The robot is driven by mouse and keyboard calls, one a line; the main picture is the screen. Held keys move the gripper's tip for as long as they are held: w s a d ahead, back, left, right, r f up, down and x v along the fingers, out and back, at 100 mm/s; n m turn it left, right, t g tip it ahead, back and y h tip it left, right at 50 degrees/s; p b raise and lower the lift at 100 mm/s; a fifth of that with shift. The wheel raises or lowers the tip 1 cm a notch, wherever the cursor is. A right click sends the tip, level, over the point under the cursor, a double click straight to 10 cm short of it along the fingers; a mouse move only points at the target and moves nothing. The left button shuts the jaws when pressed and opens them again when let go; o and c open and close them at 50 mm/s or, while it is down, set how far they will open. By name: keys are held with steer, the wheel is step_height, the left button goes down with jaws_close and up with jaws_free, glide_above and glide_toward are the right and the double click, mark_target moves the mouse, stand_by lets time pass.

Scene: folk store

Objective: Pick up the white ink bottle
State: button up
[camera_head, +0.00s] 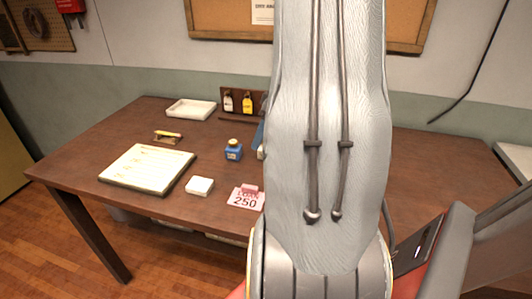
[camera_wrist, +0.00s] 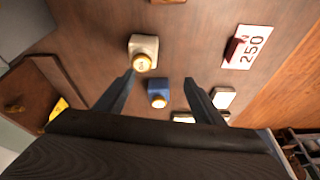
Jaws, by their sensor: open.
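The white ink bottle (camera_wrist: 144,43) has a squarish white body and a gold cap, and stands upright in the upper middle of the wrist view. In the head view, only a pale sliver (camera_head: 261,153) that may be this bottle shows at my arm's edge. My gripper (camera_wrist: 159,77) is open and empty, its two fingers pointing at the tabletop. The white bottle lies just beyond the fingertips in the wrist view. A blue ink bottle (camera_wrist: 158,86) with a gold cap appears between the fingers; it also shows in the head view (camera_head: 233,151).
The brown table (camera_head: 120,125) holds a pink 250 card (camera_head: 245,202), a small white block (camera_head: 200,186), a paper pad (camera_head: 148,168), and a white tray (camera_head: 190,109). A dark rack (camera_head: 237,93) with small bottles stands behind. My arm hides the table's middle.

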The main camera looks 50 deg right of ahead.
steer(key=d, duration=0.1)
steer(key=s+d, duration=0.1)
steer(key=d, duration=0.1)
steer(key=shift+d+f, duration=0.15)
steer(key=shift+d, duration=0.15)
steer(key=shift+d+f+t, duration=0.15)
steer(key=shift+d+t, duration=0.1)
steer(key=shift+t, duration=0.05)
steer(key=shift+p+x, duration=1.45)
steer(key=shift+x, duration=2.3)
steer(key=shift+s, duration=0.2)
steer(key=c, duration=1.2)
